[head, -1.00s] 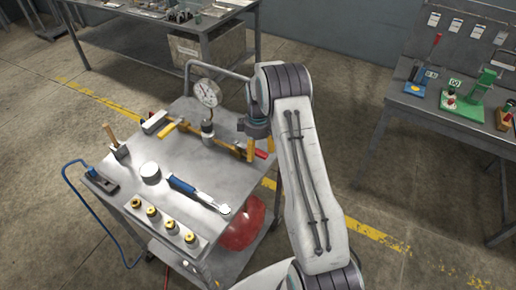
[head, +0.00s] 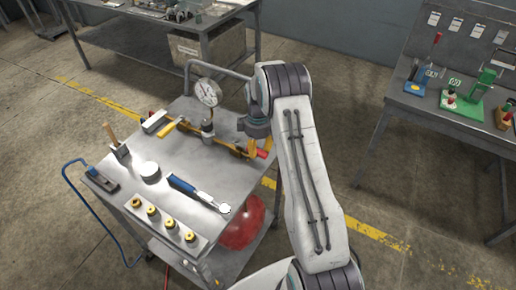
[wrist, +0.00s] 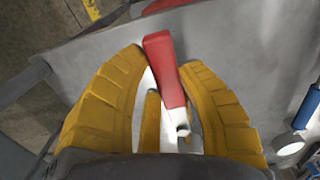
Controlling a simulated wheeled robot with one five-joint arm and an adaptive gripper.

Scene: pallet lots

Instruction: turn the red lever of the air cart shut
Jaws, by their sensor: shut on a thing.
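The air cart (head: 185,155) is a grey metal cart with a pipe handle, standing left of my arm. A brass pipe with a round white gauge (head: 207,93) runs across its top. The red lever (head: 263,154) is at the pipe's right end, partly hidden by my gripper (head: 258,147). In the wrist view the red lever (wrist: 164,68) lies between the yellow fingers of my gripper (wrist: 166,62), tilted slightly, with a pale metal end toward the palm. The fingers are shut on it. The valve under the lever is mostly hidden.
On the cart top lie a blue-handled wrench (head: 198,193), a round tin (head: 149,172) and several brass-topped fittings (head: 153,214). A red tank (head: 243,225) is below. A bench (head: 455,107) stands at right, another table (head: 215,28) behind. Floor between cart and right bench is clear.

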